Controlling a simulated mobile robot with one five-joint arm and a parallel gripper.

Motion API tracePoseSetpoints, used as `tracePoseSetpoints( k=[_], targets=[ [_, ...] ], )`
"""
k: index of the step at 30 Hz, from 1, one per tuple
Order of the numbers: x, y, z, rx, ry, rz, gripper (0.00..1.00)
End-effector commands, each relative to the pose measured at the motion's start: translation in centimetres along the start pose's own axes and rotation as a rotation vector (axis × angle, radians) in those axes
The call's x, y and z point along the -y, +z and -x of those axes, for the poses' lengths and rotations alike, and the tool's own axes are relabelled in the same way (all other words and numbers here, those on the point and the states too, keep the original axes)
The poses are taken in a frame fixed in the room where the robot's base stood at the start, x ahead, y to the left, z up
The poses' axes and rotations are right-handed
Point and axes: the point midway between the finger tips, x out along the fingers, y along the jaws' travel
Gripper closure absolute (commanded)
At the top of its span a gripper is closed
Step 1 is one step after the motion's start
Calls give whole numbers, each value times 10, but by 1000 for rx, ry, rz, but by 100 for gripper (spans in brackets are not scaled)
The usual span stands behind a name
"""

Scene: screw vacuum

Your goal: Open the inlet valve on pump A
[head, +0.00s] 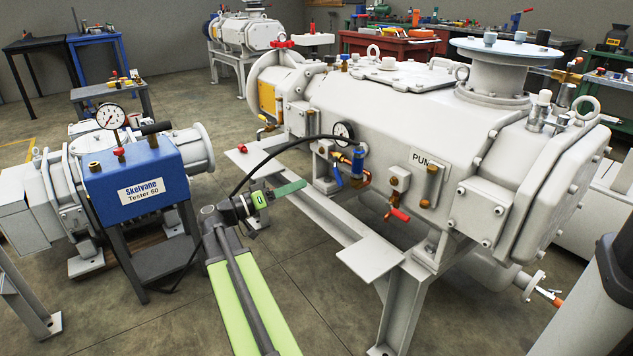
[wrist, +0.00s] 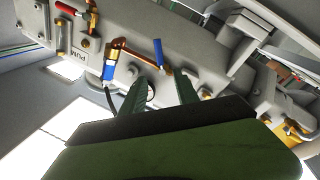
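Pump A is the large white pump body (head: 330,100), with a partly covered plate reading "PUM" (head: 421,159). I cannot tell which one is the inlet valve. My gripper (head: 300,185) is left of the blue lever, apart from it. Its green fingers (wrist: 160,87) are open, with nothing between them.
A black hose (head: 265,158) runs from there past my arm. The blue Skelvane tester (head: 140,178) stands left. The white frame (head: 370,258) lies below the pump.

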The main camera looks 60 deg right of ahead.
Motion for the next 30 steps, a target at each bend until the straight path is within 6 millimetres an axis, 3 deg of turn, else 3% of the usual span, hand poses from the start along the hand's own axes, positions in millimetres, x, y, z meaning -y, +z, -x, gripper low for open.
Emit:
tracePoseSetpoints(
  k=[3, 6, 16, 20, 24, 30],
  targets=[
    [2, 0, 24, -1, -2, 0, 63],
    [1, 0, 35, -1, -1, 0, 63],
    [0, 0, 40, 0, 1, 1, 63],
    [0, -1, 40, 0, 0, 35, 80],
    [1, -1, 40, -1, -2, 187, 98],
    [7, -6, 46, -13, -13, 486, 100]
  ],
)
